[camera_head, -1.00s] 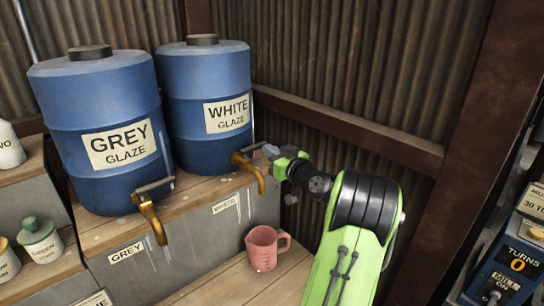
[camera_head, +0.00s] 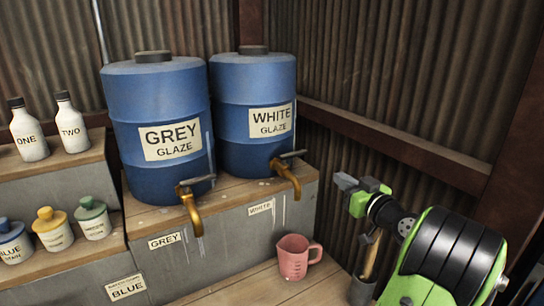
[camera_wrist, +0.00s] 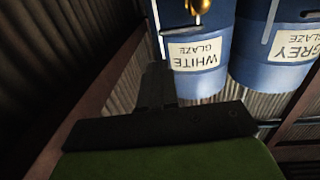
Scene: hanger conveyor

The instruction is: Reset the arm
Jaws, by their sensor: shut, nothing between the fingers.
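My gripper (camera_head: 346,182) is shut and empty. In the head view it is raised in the air to the right of the white glaze barrel's brass tap (camera_head: 287,176), apart from it. My green and black arm comes up from the lower right. In the wrist view the shut fingers (camera_wrist: 157,84) point toward the white glaze barrel (camera_wrist: 198,60), which shows upside down there with the grey glaze barrel (camera_wrist: 275,50) beside it.
The grey glaze barrel (camera_head: 158,105) and white glaze barrel (camera_head: 252,95) stand on a raised wooden shelf. A pink measuring jug (camera_head: 293,258) stands below the white tap. Bottles (camera_head: 72,125) and lidded jars (camera_head: 52,229) stand left. A dark container (camera_head: 363,290) is near my arm. Corrugated walls close the corner.

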